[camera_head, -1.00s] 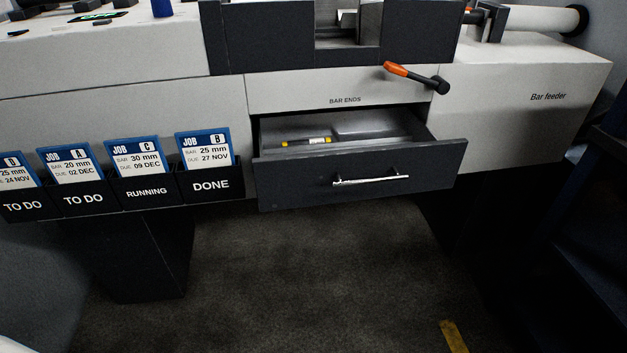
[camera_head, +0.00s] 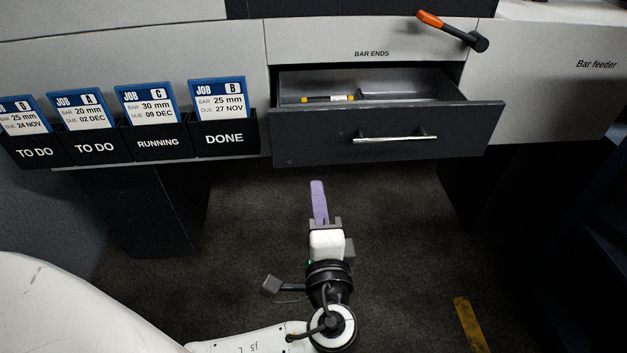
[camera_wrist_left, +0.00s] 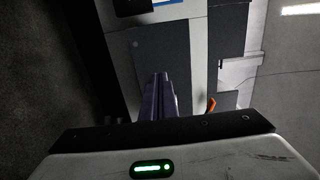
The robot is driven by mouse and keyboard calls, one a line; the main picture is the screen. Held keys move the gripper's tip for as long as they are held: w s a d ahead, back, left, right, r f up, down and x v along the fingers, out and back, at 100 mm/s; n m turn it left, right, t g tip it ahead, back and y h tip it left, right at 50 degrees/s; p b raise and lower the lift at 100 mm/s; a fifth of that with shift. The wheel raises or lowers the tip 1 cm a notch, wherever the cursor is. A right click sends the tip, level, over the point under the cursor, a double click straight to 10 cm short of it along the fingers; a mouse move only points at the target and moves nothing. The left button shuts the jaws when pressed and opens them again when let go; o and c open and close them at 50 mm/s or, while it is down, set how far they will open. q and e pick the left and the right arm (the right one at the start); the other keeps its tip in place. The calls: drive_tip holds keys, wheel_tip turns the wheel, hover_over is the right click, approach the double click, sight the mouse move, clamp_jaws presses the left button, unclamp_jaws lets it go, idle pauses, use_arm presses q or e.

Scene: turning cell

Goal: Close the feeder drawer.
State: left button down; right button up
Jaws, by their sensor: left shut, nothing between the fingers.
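The feeder drawer (camera_head: 310,138) is dark grey with a silver bar handle (camera_head: 395,138). It stands pulled out below the "BAR ENDS" label in the head view. A small yellow-and-white item (camera_head: 328,99) lies inside it. My left gripper (camera_head: 317,186) has purple fingers, shut and empty. It shows in front of and below the drawer front, left of the handle, and apart from it. In the left wrist view the shut fingers (camera_wrist_left: 158,97) point toward the dark drawer front (camera_wrist_left: 163,58). My right gripper is not in view.
An orange-and-black handle (camera_head: 450,30) sticks out above the drawer's right side. Black card holders (camera_head: 225,138) with job cards line the panel at left. Dark legs (camera_head: 155,215) stand below. The floor under the drawer is clear.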

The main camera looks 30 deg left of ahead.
sight(310, 143)
use_arm(q)
drive_tip(key=x, duration=1.2)
drive_tip(key=shift+w+a, duration=0.2)
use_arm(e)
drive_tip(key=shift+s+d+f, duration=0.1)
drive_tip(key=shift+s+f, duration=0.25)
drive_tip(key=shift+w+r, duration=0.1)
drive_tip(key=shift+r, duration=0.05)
